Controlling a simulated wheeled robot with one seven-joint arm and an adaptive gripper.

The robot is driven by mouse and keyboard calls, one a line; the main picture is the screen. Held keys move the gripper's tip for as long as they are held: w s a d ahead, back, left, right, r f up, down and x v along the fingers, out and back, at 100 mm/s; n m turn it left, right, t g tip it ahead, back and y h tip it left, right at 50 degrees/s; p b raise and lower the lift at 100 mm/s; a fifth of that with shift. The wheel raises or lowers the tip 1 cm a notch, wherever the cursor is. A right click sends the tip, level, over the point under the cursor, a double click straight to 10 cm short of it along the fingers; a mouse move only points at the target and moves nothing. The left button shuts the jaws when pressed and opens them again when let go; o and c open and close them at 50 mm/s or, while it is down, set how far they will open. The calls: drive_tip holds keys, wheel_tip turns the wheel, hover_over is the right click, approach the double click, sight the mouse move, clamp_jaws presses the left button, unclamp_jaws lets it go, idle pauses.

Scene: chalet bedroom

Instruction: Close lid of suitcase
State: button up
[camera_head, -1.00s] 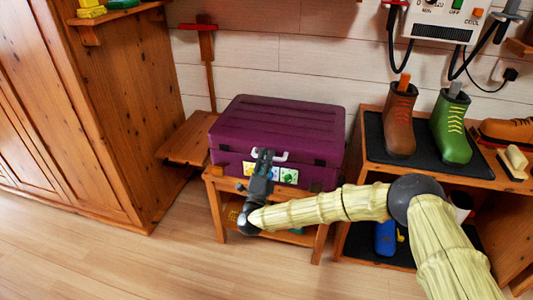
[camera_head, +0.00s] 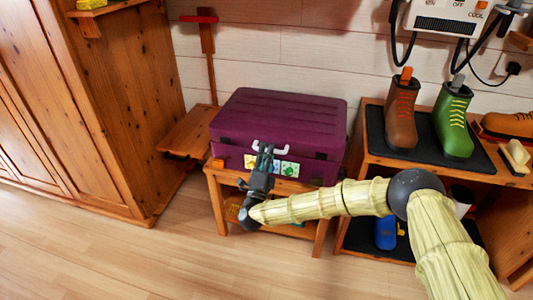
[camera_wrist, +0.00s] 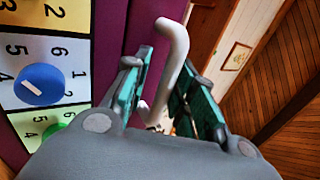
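The purple suitcase (camera_head: 283,112) sits on a small wooden stand, and its lid looks down, level on the body. A white handle (camera_head: 284,149) is on its front, above a panel of coloured dials (camera_head: 289,169). My gripper (camera_head: 265,152) is at the suitcase's front, by the handle, hiding part of the handle and panel. In the wrist view my gripper (camera_wrist: 160,90) has its two green-lined fingers apart, with the white handle (camera_wrist: 172,62) between them. I cannot tell whether either finger touches it. A blue dial (camera_wrist: 40,84) shows at the left.
The wooden stand (camera_head: 263,186) has a lower shelf. A wooden wardrobe (camera_head: 120,120) stands at left. At right, a shoe rack (camera_head: 362,133) holds a brown boot (camera_head: 401,118) and a green boot (camera_head: 452,122). The floor (camera_head: 130,255) at front left is clear.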

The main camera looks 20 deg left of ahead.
drive_tip(key=v, duration=1.2)
idle(0.3)
